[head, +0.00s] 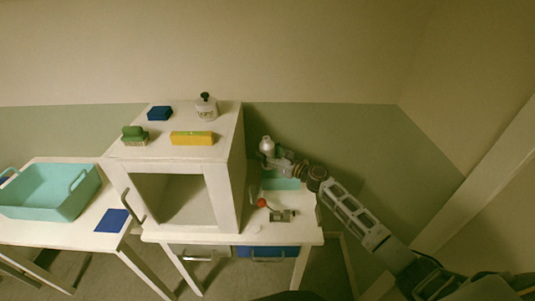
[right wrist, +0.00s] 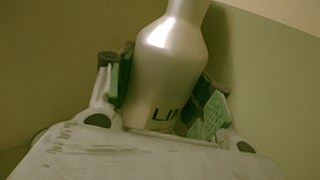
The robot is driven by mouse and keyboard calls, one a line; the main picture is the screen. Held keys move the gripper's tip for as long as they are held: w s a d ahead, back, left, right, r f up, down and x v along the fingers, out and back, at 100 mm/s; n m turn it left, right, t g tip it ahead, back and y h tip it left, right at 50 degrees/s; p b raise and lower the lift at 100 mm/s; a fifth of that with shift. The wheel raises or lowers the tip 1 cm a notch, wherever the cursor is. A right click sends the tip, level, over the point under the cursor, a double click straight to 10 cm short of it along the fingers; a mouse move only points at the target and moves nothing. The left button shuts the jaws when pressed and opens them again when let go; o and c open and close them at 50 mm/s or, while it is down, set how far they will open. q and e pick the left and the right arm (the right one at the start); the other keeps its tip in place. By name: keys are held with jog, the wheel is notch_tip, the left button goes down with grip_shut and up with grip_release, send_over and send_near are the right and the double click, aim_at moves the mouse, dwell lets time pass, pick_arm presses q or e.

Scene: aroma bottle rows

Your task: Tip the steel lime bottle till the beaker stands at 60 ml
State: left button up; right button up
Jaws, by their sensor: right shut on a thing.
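The steel lime bottle (head: 266,145) is silvery and stands out at the back of the right table, beside the white cabinet. In the right wrist view the bottle (right wrist: 172,70) shows dark letters, partly hidden, beginning "LI". My right gripper (head: 275,158) is shut on it, with green finger pads on both sides (right wrist: 165,95). The bottle looks about upright in the head view. I cannot make out a beaker or its level in either view. My left gripper is not in view.
A white cabinet (head: 228,190) with an open front stands left of the bottle. A teal mat (head: 281,184) and a red-knobbed device (head: 280,215) are on the right table. A teal tray (head: 50,208) is on the left table. Small items stand on the cabinet top.

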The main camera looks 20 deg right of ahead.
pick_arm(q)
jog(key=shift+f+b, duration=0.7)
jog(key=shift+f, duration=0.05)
pick_arm(e)
jog(key=shift+r+n, duration=0.15)
jog(key=shift+n, duration=0.35)
dwell(0.5)
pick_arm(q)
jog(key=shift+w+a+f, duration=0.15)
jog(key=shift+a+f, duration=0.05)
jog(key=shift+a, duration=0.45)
pick_arm(e)
jog(key=shift+s+a, duration=0.1)
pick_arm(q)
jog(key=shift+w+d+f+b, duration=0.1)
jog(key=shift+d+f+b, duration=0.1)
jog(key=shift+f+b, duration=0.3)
pick_arm(e)
jog(key=shift+n, duration=0.3)
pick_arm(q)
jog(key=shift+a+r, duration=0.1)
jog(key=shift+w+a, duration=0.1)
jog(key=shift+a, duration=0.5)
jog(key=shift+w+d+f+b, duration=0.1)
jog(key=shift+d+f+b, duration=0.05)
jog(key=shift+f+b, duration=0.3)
pick_arm(e)
jog(key=shift+a+n+y, duration=0.1)
jog(key=shift+n+y, duration=0.2)
